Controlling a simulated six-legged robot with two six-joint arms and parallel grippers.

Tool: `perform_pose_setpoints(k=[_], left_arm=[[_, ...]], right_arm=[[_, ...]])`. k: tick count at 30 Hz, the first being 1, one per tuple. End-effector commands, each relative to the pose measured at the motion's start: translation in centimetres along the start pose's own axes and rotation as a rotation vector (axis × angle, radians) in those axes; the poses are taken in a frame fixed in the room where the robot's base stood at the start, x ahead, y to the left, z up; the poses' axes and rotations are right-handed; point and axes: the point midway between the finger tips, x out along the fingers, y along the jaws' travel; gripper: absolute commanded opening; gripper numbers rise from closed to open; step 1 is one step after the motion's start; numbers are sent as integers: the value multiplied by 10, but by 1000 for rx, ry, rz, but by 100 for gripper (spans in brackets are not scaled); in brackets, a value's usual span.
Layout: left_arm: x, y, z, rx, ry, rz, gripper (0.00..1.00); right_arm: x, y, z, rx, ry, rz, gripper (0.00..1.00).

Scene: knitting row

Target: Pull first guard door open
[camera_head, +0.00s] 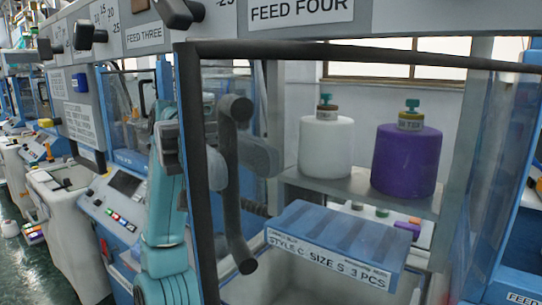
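The guard door in front of me has a dark frame (190,215) and a see-through panel. Its dark, upright bar handle (231,190) is near the left side of the frame. My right gripper is not in view.
Behind the panel, a white cone (325,147) and a purple cone (406,160) stand on a shelf. A blue-topped box labelled STYLE C (335,240) sits below. More machines with control panels (113,208) line the left, beside a green floor (20,265).

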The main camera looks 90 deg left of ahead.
Motion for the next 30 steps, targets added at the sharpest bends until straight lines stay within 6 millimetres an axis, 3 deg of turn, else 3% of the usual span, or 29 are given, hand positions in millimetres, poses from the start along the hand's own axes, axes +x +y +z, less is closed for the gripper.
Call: perform_pose_setpoints(k=[11, 24, 30], left_arm=[[-10, 0, -2, 1, 3, 2, 38], [-102, 2, -8, 3, 6, 2, 38], [-121, 3, -2, 2, 3, 0, 38]], right_arm=[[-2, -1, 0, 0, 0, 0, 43], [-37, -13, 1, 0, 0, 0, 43], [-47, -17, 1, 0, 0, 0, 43]])
